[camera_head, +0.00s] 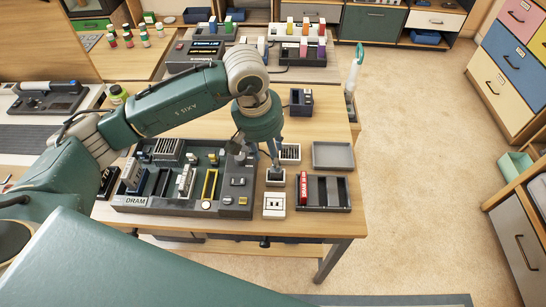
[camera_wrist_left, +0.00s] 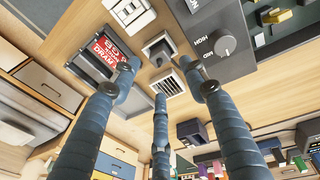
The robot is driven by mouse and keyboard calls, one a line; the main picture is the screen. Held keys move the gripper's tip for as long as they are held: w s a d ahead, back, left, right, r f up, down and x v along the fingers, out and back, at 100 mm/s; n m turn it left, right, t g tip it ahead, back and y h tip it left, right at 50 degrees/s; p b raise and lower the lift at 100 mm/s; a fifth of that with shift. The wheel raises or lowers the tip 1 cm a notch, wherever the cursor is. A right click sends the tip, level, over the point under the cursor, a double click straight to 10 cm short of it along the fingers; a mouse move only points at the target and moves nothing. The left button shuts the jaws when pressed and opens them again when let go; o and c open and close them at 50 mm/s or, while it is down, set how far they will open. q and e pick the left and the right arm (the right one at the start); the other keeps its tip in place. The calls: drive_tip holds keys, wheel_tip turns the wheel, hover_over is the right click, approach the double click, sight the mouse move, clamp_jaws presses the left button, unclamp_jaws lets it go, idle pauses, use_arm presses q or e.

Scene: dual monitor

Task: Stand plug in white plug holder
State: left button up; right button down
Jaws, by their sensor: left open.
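A small white square holder (camera_head: 275,181) stands on the table just right of the DRAM panel; it also shows in the wrist view (camera_wrist_left: 150,54). A dark shape (camera_wrist_left: 159,47) sits in its middle; it looks like the plug standing in it, but I cannot tell for sure. My left gripper (camera_head: 268,160) points down right over this holder. My right gripper is not in view.
The DRAM panel (camera_head: 175,203) lies left of the holder. A white socket block (camera_head: 274,204) is in front, a slotted white box (camera_head: 290,153) behind. To the right are a black tray (camera_head: 337,192) with a red item (camera_head: 304,189), and an empty grey tray (camera_head: 333,155).

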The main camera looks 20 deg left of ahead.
use_arm(q)
drive_tip(key=r, duration=0.2)
drive_tip(key=r+p, duration=0.1)
drive_tip(key=r, duration=0.1)
drive_tip(key=shift+s+a+r, duration=0.1)
drive_tip(key=shift+s+a, duration=0.1)
drive_tip(key=shift+s, duration=0.1)
